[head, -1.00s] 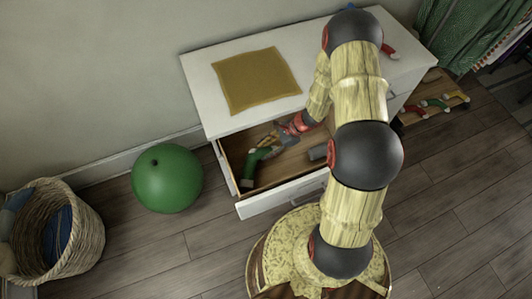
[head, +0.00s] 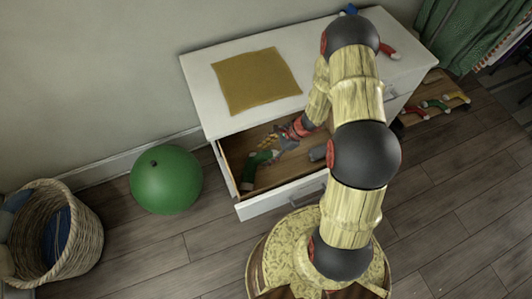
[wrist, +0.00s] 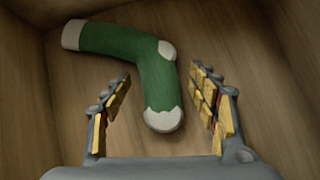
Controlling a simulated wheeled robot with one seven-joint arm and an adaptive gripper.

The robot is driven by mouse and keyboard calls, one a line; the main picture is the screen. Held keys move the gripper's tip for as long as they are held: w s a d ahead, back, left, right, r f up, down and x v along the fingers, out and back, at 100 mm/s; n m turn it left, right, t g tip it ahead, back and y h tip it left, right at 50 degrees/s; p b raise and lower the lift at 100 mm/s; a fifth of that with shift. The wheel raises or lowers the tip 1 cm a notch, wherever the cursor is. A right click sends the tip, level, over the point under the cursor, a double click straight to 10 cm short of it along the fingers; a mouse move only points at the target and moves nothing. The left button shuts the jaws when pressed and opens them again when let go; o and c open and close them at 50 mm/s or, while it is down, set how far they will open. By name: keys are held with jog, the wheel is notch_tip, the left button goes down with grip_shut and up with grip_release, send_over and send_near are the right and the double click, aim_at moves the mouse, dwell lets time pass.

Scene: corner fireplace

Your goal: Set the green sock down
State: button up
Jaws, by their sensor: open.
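The green sock (head: 260,158), with white cuff, heel and toe, lies in the open drawer (head: 285,197) of the white dresser. In the wrist view the sock (wrist: 135,50) is bent on the wooden drawer floor, its cuff at the upper left and its toe toward me. My gripper (wrist: 160,80) is open, with one finger on each side of the foot part and a visible gap on both sides. In the head view my gripper (head: 287,138) is inside the drawer beside the sock, partly hard to make out.
A grey cylinder (head: 318,153) is in the drawer near my arm. A mustard cloth (head: 255,80) and a red sock (head: 390,52) lie on the dresser top. Another open drawer (head: 435,100) at right holds several socks. A green ball (head: 166,180) and wicker basket (head: 75,240) stand left.

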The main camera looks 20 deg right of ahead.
jog(key=shift+r, duration=0.1)
jog(key=p+v, duration=0.4)
jog(key=v, duration=0.8)
jog(key=w+a+r+n+h, duration=0.1)
jog(key=a+r+n, duration=0.15)
jog(key=r, duration=0.35)
jog(key=a+r+n, duration=0.1)
jog(key=r+n, duration=0.2)
jog(key=r, duration=0.4)
jog(key=s+a+r+n+t+h, duration=0.1)
jog(key=s+a+r+n+h, duration=0.2)
jog(key=s+r+n, duration=0.5)
jog(key=s+a+r+n+t+h, duration=0.2)
jog(key=s+r+n, duration=0.5)
jog(key=r, duration=1.4)
jog(key=s+a+h, duration=0.1)
jog(key=s, duration=0.2)
jog(key=shift+n+t, duration=0.3)
jog(key=shift+n, duration=0.05)
